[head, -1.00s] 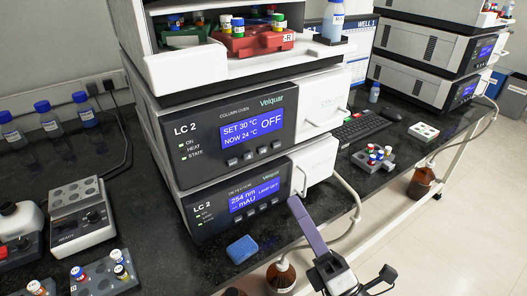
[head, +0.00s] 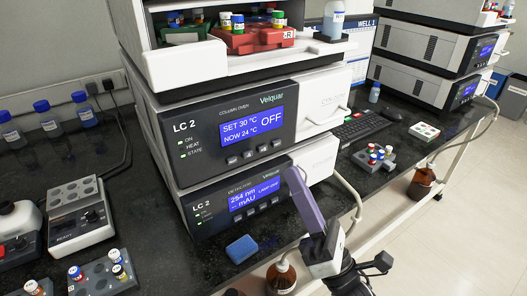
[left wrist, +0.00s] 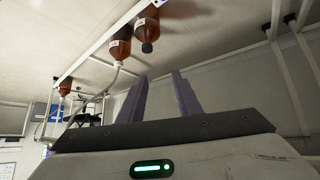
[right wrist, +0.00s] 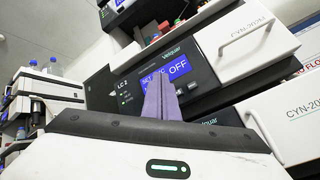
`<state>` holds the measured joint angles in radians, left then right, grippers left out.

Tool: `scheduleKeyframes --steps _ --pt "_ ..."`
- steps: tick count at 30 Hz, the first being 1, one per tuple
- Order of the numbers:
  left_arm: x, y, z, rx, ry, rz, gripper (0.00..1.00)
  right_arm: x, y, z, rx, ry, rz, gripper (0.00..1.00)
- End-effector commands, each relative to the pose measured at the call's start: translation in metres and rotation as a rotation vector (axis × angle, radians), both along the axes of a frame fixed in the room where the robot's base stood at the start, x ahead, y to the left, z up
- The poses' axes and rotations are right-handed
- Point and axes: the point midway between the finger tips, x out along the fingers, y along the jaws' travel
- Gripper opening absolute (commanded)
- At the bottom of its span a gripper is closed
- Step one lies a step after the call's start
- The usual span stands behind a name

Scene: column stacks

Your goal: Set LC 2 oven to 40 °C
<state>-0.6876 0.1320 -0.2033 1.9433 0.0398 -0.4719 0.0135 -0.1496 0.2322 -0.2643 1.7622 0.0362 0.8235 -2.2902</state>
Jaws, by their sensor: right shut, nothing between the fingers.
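The LC 2 column oven (head: 215,125) stands in the middle of the stack. Its blue display (head: 252,127) reads SET 30 °C, NOW 24 °C and OFF. A row of small buttons (head: 248,155) lies below the display. My right gripper (head: 292,172) is shut and empty, its purple fingers pointing up in front of the detector's right side, below the oven's buttons. In the right wrist view its fingers (right wrist: 158,82) cover part of the oven display (right wrist: 180,67). My left gripper (left wrist: 160,78) is open and empty, low near the bench underside, and out of the head view.
The LC 2 detector (head: 240,200) sits directly under the oven. A blue sponge (head: 242,249) lies on the bench before it. Brown bottles (head: 281,277) hang or stand below the bench edge. A vial rack (head: 374,160) and keyboard (head: 360,128) are to the right.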

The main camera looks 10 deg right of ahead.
Motion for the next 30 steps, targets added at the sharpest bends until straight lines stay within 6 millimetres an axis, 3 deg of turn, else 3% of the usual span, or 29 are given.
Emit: scheduleKeyframes --steps 6,12,30 --pt "0.002 -0.003 -0.009 0.000 -0.007 -0.007 0.31 0.030 0.011 -0.002 -0.001 -0.002 0.001 0.00" --pt "0.007 -0.006 -0.007 -0.003 -0.021 -0.010 0.31 0.048 0.018 -0.001 0.000 -0.001 -0.001 0.00" --pt "0.006 -0.007 -0.009 -0.004 -0.016 -0.011 0.31 0.055 0.020 0.000 0.000 0.002 0.001 0.00"
